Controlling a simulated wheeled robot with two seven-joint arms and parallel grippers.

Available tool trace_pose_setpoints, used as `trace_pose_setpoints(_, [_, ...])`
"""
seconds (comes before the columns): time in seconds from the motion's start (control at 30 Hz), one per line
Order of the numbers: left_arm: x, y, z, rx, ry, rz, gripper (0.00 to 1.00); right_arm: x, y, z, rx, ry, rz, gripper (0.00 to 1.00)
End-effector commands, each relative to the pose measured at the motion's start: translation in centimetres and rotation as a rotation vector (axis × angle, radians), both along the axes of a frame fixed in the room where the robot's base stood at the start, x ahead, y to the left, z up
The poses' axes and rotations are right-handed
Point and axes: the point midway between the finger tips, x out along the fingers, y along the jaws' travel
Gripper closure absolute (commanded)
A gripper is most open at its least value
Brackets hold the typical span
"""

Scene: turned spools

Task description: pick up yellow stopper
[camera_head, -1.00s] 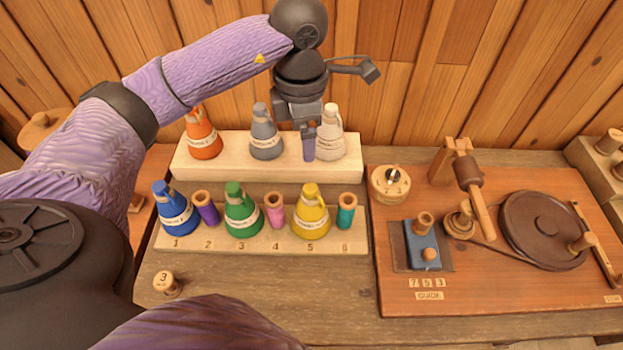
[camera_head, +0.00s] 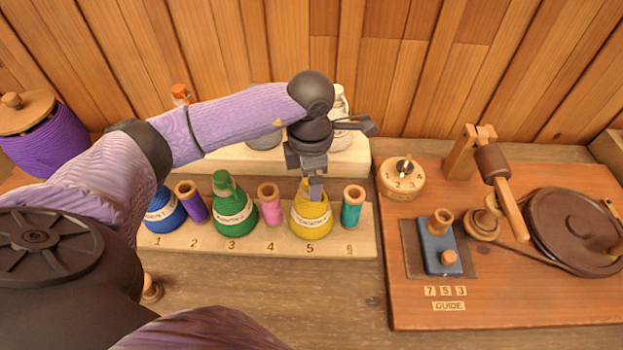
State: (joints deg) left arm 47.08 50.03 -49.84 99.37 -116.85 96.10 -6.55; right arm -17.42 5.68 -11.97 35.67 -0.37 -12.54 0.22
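The yellow cone-shaped spool (camera_head: 311,221) stands upright at place 5 of the front wooden rack (camera_head: 215,244). Its yellow stopper (camera_head: 304,187) is at the top, mostly hidden behind my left gripper. My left gripper (camera_head: 316,188) points down at the top of the yellow spool, with its fingers overlapping the stopper. The fingers line up one behind the other, so I cannot tell whether they are open, shut or touching the stopper. My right gripper is not in view.
A green spool (camera_head: 234,212), a pink tube (camera_head: 269,207) and a teal tube (camera_head: 352,209) stand close by. My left arm hides much of the pale back rack (camera_head: 223,159). A wooden board (camera_head: 405,300) with a wheel and lever is at the right.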

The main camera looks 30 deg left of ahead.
Motion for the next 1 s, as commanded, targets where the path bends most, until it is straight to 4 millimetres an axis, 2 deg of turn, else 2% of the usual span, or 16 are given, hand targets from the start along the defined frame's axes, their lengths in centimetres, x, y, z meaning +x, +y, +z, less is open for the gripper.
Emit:
trace_pose_setpoints(0.1, [0.0, 0.0, 0.1, 0.0, -0.001, 0.0, 0.13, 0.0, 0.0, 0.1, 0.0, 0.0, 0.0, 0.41])
trace_pose_setpoints(0.5, [0.0, 0.0, 0.2, -0.001, -0.001, 0.0, 0.97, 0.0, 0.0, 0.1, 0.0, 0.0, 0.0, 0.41])
trace_pose_setpoints(0.53, [0.0, 0.0, 0.2, -0.001, -0.001, 0.0, 1.0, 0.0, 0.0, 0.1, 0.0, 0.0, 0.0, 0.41])
trace_pose_setpoints(0.77, [0.0, 0.0, 0.3, -0.001, -0.001, 0.0, 1.0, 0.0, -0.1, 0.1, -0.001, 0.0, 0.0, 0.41])
trace_pose_setpoints(0.87, [0.1, 0.0, 1.8, -0.001, -0.004, -0.001, 1.0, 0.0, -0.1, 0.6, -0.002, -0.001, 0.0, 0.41])
trace_pose_setpoints(1.0, [0.1, 0.0, 5.8, -0.001, -0.007, -0.001, 1.0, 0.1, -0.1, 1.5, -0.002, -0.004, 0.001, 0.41])
